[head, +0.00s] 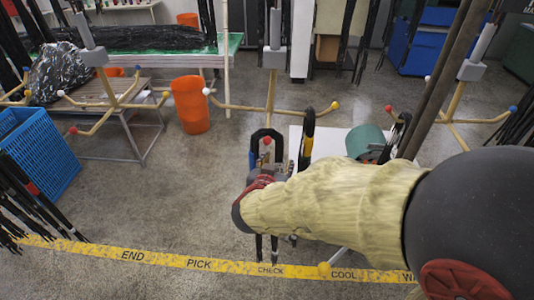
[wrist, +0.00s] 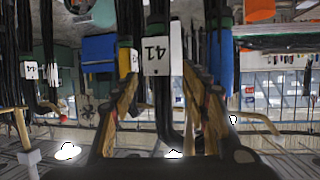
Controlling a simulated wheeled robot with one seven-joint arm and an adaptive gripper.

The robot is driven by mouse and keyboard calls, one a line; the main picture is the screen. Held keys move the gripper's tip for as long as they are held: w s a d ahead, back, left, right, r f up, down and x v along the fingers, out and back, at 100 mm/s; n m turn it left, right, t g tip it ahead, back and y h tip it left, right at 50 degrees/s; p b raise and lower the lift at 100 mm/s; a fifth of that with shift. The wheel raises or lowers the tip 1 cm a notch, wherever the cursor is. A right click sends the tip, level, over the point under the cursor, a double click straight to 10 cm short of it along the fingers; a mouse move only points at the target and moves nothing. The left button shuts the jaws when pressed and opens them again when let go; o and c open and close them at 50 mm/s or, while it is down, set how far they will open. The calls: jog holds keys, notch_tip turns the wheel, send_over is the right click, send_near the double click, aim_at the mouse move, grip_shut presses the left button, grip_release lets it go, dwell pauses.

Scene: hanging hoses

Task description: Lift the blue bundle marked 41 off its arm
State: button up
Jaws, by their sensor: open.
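The bundle marked 41 (wrist: 155,25) is a dark hanging hose bundle with a white tag (wrist: 155,54) in the middle of the wrist view. The tag reads upside down there. My gripper (wrist: 162,82) is open, with one finger on each side of the bundle; I cannot tell if either touches it. In the head view my gripper is low at the middle, mostly hidden by my arm's cream sleeve. A black loop (head: 266,133) hangs there around a red-tipped rack arm, with a bluish patch on its left side, just beyond my gripper. Its lower part is largely hidden.
A black loop with a yellow band (head: 307,145) hangs close on the right. The rack's pole (head: 274,40) carries ball-tipped arms. A blue crate (head: 36,150), an orange bin (head: 189,104) and a teal bucket (head: 366,142) stand around. A yellow floor strip (head: 160,261) crosses the front.

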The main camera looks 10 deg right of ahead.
aim_at(279, 162)
jog(key=x, duration=0.3)
jog(key=shift+w+d+f, duration=0.1)
jog(key=shift+f, duration=0.15)
jog(key=shift+c, duration=1.2)
grip_shut()
jog(key=shift+r, duration=0.15)
